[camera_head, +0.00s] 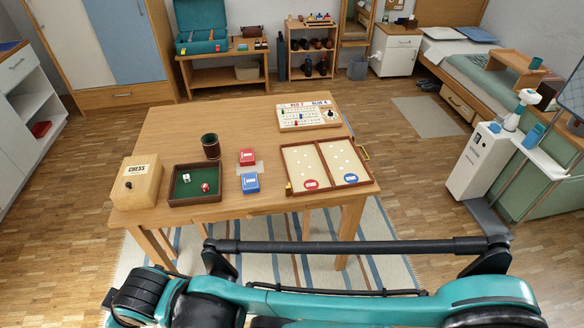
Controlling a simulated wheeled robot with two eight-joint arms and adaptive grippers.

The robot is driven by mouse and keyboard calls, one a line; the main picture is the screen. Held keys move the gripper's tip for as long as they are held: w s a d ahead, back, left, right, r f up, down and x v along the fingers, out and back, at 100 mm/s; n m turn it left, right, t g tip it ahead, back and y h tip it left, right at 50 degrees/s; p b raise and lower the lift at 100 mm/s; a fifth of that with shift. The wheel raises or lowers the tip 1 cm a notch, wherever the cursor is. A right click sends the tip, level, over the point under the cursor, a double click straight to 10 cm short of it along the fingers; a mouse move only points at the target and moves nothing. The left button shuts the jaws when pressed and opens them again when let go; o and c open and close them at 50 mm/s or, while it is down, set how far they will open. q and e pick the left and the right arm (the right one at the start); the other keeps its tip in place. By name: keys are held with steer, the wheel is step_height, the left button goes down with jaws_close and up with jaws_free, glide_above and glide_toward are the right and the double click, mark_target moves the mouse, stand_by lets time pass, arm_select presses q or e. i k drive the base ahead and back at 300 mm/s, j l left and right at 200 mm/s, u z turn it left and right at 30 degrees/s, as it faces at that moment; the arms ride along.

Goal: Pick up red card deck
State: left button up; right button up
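The red card deck (247,157) lies flat on the wooden table (180,119), near its middle. A blue card deck (250,183) lies just in front of it, with a pale sheet (250,169) between them. Neither of my grippers shows in this view. Only teal and black parts of my own body cross the bottom of the picture, apart from the table.
A dark dice tray (171,201) with two dice, a dark cup (211,146) and a wooden chess box (136,183) stand left of the decks. An open game case (293,167) lies to the right, a scoreboard (308,115) behind it. The table's back left is clear.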

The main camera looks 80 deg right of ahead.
mark_target(247, 159)
steer(key=z, duration=2.35)
